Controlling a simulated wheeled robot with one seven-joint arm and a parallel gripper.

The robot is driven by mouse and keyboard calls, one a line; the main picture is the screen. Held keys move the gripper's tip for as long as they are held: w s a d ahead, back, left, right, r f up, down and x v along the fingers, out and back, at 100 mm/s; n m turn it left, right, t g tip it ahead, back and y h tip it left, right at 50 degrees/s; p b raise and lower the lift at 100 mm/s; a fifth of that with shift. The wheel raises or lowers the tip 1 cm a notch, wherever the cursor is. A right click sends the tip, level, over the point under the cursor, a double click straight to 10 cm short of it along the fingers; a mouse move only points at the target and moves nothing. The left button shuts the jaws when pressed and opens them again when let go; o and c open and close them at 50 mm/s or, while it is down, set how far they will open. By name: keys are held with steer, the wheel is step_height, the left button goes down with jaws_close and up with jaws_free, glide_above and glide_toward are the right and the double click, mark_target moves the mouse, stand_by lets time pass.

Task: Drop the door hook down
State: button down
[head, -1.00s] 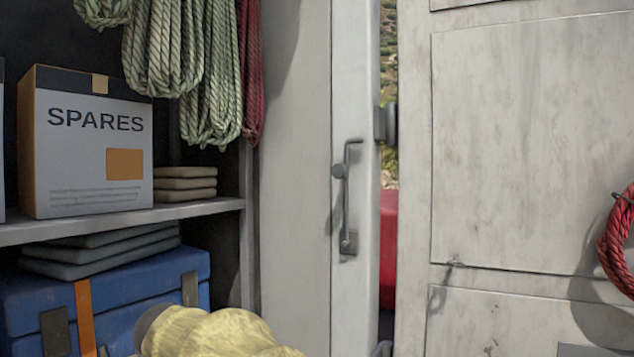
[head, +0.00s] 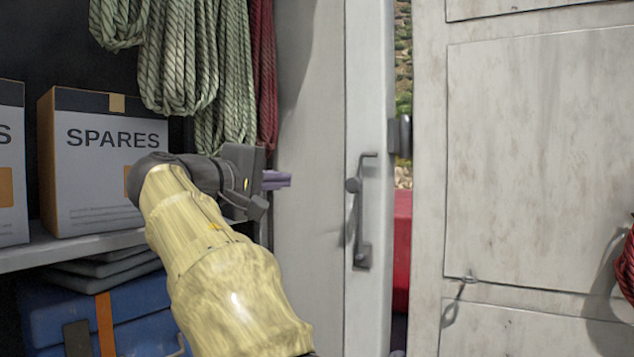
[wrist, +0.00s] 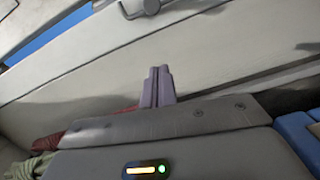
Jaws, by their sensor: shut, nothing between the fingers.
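The door hook (head: 359,210) is a grey metal rod on the pale door frame. It stands upright, its top end bent to the right, a round knob on its left side and a mounting plate at the bottom. Part of a grey metal fitting, apparently the hook, shows at the top edge of the wrist view (wrist: 146,7). My gripper (head: 282,180) is left of the hook at about knob height, apart from it, pointing right. Its purple fingers are together and empty, as the wrist view (wrist: 158,86) also shows.
A narrow gap right of the frame shows outdoors and a red object (head: 402,240). A stained pale panel (head: 540,160) stands to the right. Hanging ropes (head: 180,60), a SPARES box (head: 105,180) and a blue case (head: 140,325) fill the shelving on the left.

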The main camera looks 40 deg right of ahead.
steer(key=d+p, duration=0.6)
steer(key=d, duration=0.5)
steer(key=shift+s+d+f, duration=0.25)
steer(key=shift+s+f, duration=0.05)
steer(key=shift+f, duration=0.15)
